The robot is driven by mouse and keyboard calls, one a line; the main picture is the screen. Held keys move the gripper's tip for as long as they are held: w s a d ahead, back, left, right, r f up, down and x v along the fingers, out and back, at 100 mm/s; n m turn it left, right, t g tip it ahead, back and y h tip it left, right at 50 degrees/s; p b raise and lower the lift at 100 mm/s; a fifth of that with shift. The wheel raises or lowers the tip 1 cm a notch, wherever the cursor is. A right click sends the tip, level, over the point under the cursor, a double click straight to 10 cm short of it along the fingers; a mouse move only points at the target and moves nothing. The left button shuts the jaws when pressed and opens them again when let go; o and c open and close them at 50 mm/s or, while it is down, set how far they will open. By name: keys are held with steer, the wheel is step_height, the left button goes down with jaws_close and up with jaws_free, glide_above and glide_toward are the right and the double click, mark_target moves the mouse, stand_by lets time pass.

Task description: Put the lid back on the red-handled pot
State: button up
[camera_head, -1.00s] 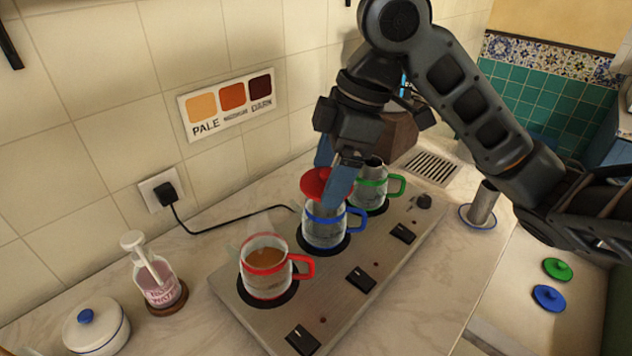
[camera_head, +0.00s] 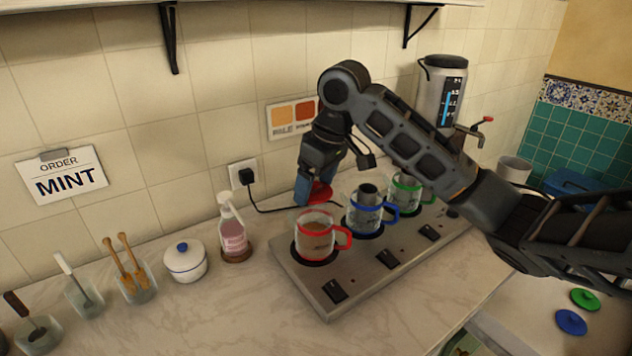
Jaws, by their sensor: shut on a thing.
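The red-handled pot (camera_head: 316,238) is a clear glass pot with brown liquid, standing on the front-left burner of the hot plate (camera_head: 340,285). Its top is open. My gripper (camera_head: 317,192) is shut on the red lid (camera_head: 321,193). The lid is held above and slightly behind the red-handled pot, and it looks tilted. I cannot tell the exact gap between lid and pot. My blue fingers hide part of the lid.
The blue-handled pot (camera_head: 367,212) and green-handled pot (camera_head: 406,193) stand on the same plate, to the right. A pump bottle (camera_head: 233,235) and white sugar pot (camera_head: 186,262) stand left. Blue (camera_head: 571,322) and green (camera_head: 584,299) lids lie at lower right.

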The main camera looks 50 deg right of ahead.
steer(key=shift+f+b, duration=1.7)
steer(key=shift+f, duration=0.85)
steer(key=shift+f+p, duration=0.15)
steer(key=shift+p, duration=0.45)
stand_by(0.8)
steer(key=o, duration=1)
steer(key=shift+c, duration=0.2)
steer(key=shift+r+p, duration=2.1)
steer(key=shift+r, duration=1.4)
